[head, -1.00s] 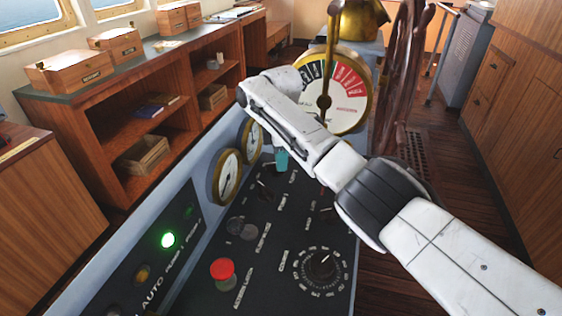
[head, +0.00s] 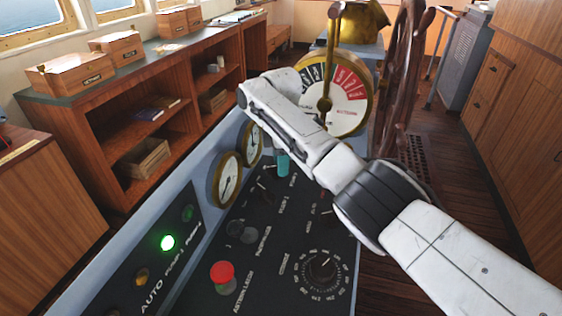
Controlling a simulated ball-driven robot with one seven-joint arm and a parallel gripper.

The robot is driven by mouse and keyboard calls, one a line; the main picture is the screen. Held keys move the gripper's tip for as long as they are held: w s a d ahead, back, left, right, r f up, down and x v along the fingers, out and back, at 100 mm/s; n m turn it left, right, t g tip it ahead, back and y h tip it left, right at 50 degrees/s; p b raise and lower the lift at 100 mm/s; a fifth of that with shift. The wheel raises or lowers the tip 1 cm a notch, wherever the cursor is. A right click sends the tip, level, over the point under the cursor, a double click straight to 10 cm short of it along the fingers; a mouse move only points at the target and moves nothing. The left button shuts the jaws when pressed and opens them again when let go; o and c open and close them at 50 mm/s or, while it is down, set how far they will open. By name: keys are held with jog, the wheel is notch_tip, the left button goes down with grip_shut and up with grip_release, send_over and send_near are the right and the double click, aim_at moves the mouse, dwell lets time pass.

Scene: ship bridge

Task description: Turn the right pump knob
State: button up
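The dark sloping console panel (head: 255,275) fills the lower middle of the head view. A small dark knob (head: 263,190) stands on its upper part, and another dark control (head: 326,211) sits further right, partly beside my arm. The small labels are too blurred to tell which is the right pump knob. My white arm reaches in from the lower right and bends down over the top of the panel. A teal piece (head: 282,163), seemingly part of my gripper, shows below the arm near the upper controls. The rest of the gripper is hidden behind the arm, so its fingers and any contact cannot be seen.
A red button (head: 222,272) and a large round dial knob (head: 322,267) are lower on the panel. A green lamp (head: 167,242) glows at left. Two brass gauges, a telegraph dial (head: 348,100) and the ship's wheel (head: 398,75) stand close around my arm.

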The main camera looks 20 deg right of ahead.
notch_tip(320, 180, up, 11)
jog(key=shift+b, duration=0.3)
dwell(0.5)
jog(key=shift+f, duration=0.15)
